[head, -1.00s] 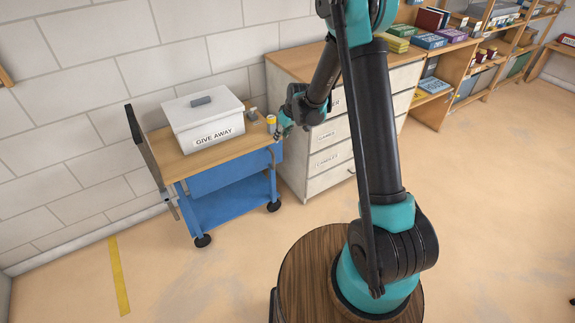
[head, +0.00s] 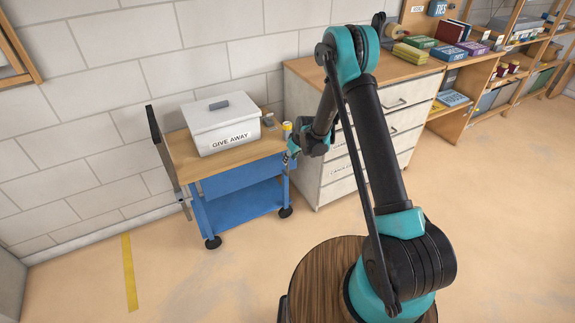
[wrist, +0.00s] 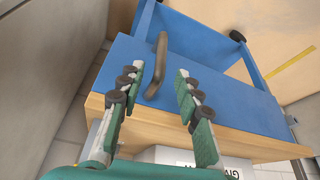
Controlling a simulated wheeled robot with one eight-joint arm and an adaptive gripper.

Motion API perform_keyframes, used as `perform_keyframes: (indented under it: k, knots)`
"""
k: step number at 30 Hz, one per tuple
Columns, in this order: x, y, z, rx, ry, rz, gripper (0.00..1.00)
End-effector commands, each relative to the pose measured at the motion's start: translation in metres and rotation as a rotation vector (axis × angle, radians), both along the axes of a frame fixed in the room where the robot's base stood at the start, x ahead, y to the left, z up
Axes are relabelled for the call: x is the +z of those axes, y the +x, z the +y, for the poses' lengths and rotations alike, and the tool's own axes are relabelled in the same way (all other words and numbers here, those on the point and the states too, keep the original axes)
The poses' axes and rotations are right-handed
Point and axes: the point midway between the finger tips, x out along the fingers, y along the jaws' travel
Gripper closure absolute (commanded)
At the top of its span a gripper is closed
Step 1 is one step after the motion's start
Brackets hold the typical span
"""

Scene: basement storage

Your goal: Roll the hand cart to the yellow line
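The hand cart (head: 240,200) is blue with a wooden top and a dark upright handle at its left end. It stands by the wall, left of the drawer unit. The yellow line (head: 129,272) lies on the floor to the cart's left; it also shows in the wrist view (wrist: 290,68). My gripper (head: 289,153) is at the cart's right end. In the wrist view my gripper (wrist: 157,82) is open, its two fingers spread on either side of a dark curved grip (wrist: 156,65) on the cart's blue end. I see gaps between fingers and grip.
A white lidded box (head: 222,124) marked "GIVE AWAY" and small items, one yellow-topped (head: 287,130), stand on the cart. The drawer unit (head: 305,110) stands close to the cart's right. The floor between cart and yellow line is clear.

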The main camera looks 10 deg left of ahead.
Motion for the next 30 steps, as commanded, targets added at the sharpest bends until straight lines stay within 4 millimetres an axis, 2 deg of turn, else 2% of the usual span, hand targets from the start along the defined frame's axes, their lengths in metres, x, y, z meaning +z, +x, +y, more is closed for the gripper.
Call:
perform_keyframes:
  k: [3,10,15,23,24,30]
  knots:
    - [-0.019,0.005,0.006,0.000,0.000,0.000,0.66]
    - [-0.043,0.013,0.013,0.000,0.000,0.000,0.66]
    - [-0.051,0.015,0.015,0.000,0.000,0.000,0.66]
    - [-0.052,0.015,0.015,0.000,0.000,0.000,0.66]
    - [-0.052,0.015,0.015,0.000,0.000,0.000,0.67]
    - [-0.052,0.015,0.015,0.000,0.000,0.000,0.92]
